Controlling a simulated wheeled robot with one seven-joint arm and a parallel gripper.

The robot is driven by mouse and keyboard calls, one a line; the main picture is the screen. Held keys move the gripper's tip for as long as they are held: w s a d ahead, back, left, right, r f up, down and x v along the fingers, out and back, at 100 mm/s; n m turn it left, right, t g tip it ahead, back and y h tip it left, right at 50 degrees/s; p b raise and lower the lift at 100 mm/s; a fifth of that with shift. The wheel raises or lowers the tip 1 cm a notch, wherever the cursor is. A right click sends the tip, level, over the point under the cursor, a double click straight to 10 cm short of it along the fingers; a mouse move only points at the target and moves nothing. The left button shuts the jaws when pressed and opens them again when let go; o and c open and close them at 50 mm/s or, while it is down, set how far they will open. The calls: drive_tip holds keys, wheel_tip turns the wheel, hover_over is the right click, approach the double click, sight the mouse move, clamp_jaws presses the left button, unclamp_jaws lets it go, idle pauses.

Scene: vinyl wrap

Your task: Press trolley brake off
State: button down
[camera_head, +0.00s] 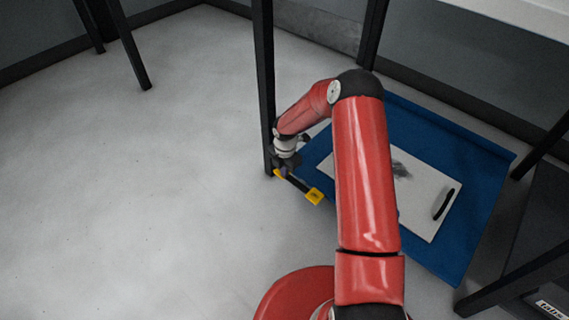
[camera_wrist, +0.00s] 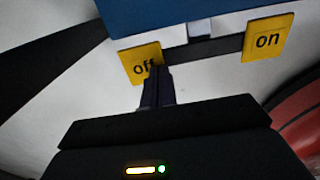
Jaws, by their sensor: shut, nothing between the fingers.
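The yellow brake pedal marked "off" (camera_wrist: 132,60) is just ahead of my gripper (camera_wrist: 158,72) in the wrist view. My shut fingertips overlap its right part, over the end of the word. I cannot tell if they touch it. The yellow pedal marked "on" (camera_wrist: 268,38) is to the right, at the other end of a dark bar, clear of my fingers. In the head view my gripper (camera_head: 282,170) is low at the trolley's left corner, and mostly hides the near yellow pedal. The other yellow pedal (camera_head: 315,197) shows fully. The blue trolley (camera_head: 480,160) is partly behind my arm.
A white board with a black handle (camera_head: 443,204) lies on the trolley. A dark upright post (camera_head: 264,80) stands close beside my gripper. Other dark table legs (camera_head: 130,45) stand at the back left. The grey floor on the left (camera_head: 140,200) is clear.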

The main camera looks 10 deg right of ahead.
drive_tip(key=shift+w+a+f+g+h, duration=0.25)
drive_tip(key=shift+f+g+h, duration=0.35)
drive_tip(key=shift+g, duration=0.2)
drive_tip(key=shift+f, duration=0.15)
drive_tip(key=shift+w+f+b, duration=0.1)
drive_tip(key=shift+f+b, duration=0.1)
drive_tip(key=shift+b, duration=0.1)
